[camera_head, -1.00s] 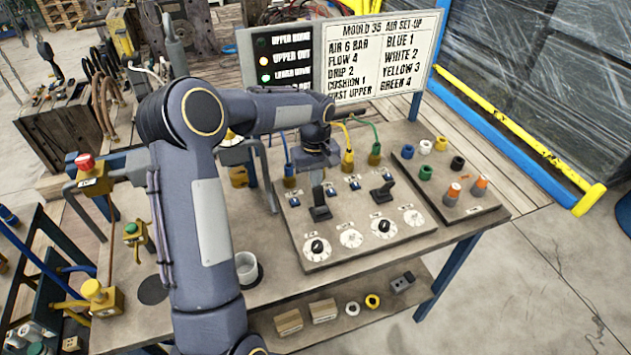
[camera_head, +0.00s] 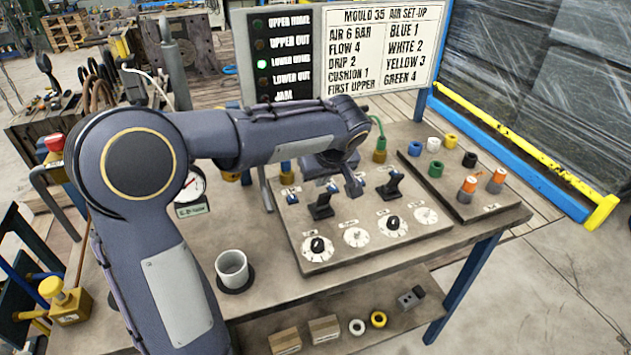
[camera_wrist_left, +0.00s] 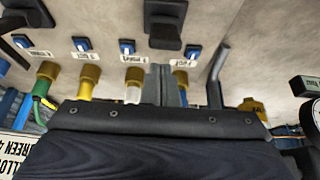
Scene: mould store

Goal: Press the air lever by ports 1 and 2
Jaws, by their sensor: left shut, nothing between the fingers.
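Two black air levers stand on the panel (camera_head: 335,262). The left lever (camera_head: 321,207) is nearer the blue and white hose ports and shows in the left wrist view (camera_wrist_left: 165,22). The right lever (camera_head: 391,186) is nearer the yellow and green ports. My left gripper (camera_head: 354,187) is shut and empty, pointing down between the levers; contact cannot be told. Its fingers (camera_wrist_left: 165,85) overlap the white and blue ports in the left wrist view. The yellow fitting (camera_wrist_left: 88,75) and green-hose fitting (camera_wrist_left: 47,70) are beside them. My right gripper is out of view.
Behind the panel are a lamp board (camera_head: 284,55), with the lower home lamp green, and a set-up sign (camera_head: 385,50). A white cup (camera_head: 232,266) stands left of the panel. Loose coloured rings (camera_head: 420,140) lie on a board at right. My left arm hides the table's left.

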